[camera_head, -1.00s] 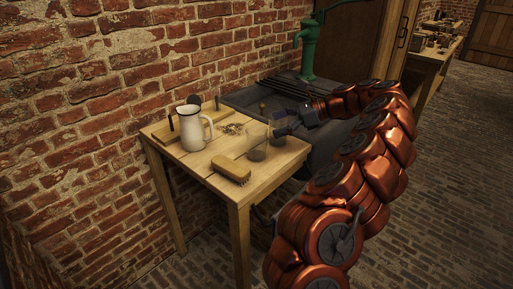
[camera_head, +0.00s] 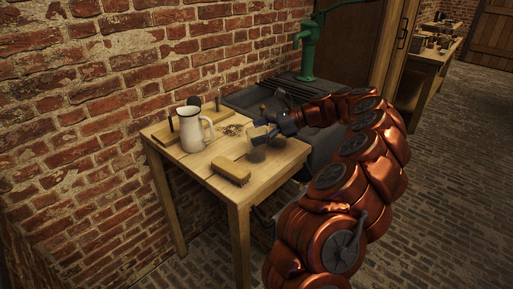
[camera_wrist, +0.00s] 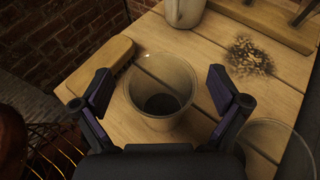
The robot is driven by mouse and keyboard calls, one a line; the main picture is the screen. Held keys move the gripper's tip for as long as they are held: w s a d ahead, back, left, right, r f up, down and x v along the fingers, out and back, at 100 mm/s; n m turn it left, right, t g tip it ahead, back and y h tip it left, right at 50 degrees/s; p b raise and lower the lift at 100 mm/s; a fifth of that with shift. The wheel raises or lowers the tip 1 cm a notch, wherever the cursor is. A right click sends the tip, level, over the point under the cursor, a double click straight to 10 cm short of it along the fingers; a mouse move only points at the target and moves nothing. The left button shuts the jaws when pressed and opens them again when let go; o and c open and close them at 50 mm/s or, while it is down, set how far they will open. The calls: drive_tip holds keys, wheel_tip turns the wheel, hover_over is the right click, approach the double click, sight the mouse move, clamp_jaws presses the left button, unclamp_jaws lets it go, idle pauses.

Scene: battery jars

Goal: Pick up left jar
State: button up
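The left jar (camera_wrist: 160,105), a clear glass with a dark patch at its bottom, stands upright on the wooden table. In the head view it (camera_head: 257,155) is partly hidden by my gripper (camera_head: 263,131). In the wrist view my gripper (camera_wrist: 161,80) is open, with one dark finger on each side of the jar and visible gaps between. The fingers do not appear to touch the glass. A second glass jar (camera_wrist: 284,148) is cut off at the lower right of the wrist view, outside the right finger.
A wooden brush (camera_head: 232,170) lies near the table's front edge (camera_head: 238,203). A white pitcher (camera_head: 190,132) stands behind, before a wooden board with dark rods. Loose debris (camera_wrist: 250,57) lies beyond the jars. A brick wall backs the table; a dark sink adjoins it.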

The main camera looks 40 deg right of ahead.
drive_tip(key=c, duration=1.6)
drive_tip(key=shift+c, duration=0.2)
